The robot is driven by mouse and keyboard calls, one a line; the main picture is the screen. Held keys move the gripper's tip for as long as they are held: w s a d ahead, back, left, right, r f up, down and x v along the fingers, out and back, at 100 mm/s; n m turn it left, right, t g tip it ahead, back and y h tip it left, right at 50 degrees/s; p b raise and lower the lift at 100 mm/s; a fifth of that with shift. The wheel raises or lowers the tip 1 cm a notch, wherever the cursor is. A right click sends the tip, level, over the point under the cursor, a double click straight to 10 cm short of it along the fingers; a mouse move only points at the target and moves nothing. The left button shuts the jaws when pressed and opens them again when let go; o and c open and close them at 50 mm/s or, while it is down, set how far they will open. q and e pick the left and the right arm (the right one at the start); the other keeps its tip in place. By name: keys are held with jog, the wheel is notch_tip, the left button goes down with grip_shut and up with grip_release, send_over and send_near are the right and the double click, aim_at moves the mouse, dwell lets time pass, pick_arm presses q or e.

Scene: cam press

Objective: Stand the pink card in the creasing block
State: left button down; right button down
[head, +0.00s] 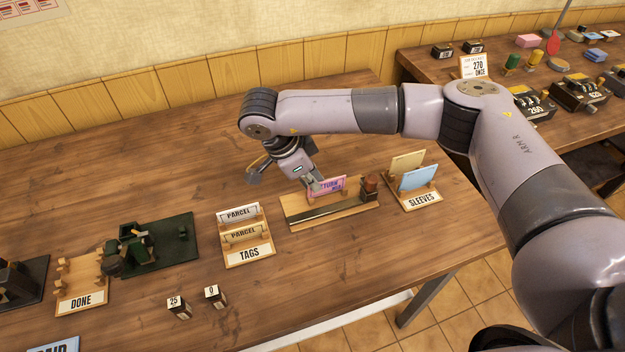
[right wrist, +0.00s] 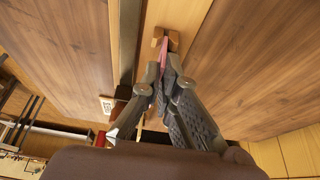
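The pink card (head: 328,186) stands upright with dark lettering toward the back of a pale wooden board (head: 296,209) with a dark strip along it, which looks like the creasing block. In the right wrist view the pink card (right wrist: 164,50) shows as a thin edge beside a small notched brown wooden piece (right wrist: 157,37); I cannot tell how deep it sits there. My right gripper (head: 316,184) is at the card's left part. Its fingertips (right wrist: 163,70) are closed around the card, hiding part of it. My left gripper is not in view.
A dark brown handled piece (head: 370,187) stands at the board's right end. The SLEEVES rack (head: 421,201) is on the right, the TAGS rack (head: 249,253) on the left. A green press (head: 183,240) and DONE rack (head: 82,301) lie further left.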

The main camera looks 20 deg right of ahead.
jog(key=c, duration=1.7)
grip_release()
jog(key=shift+s+f, duration=0.25)
jog(key=shift+f, duration=0.3)
jog(key=o, duration=0.7)
jog(key=shift+w, duration=0.25)
jog(key=shift+r, duration=0.1)
jog(key=shift+r, duration=0.15)
jog(key=shift+r+p, duration=1.7)
jog(key=shift+r, duration=1.8)
jog(key=shift+f, duration=0.1)
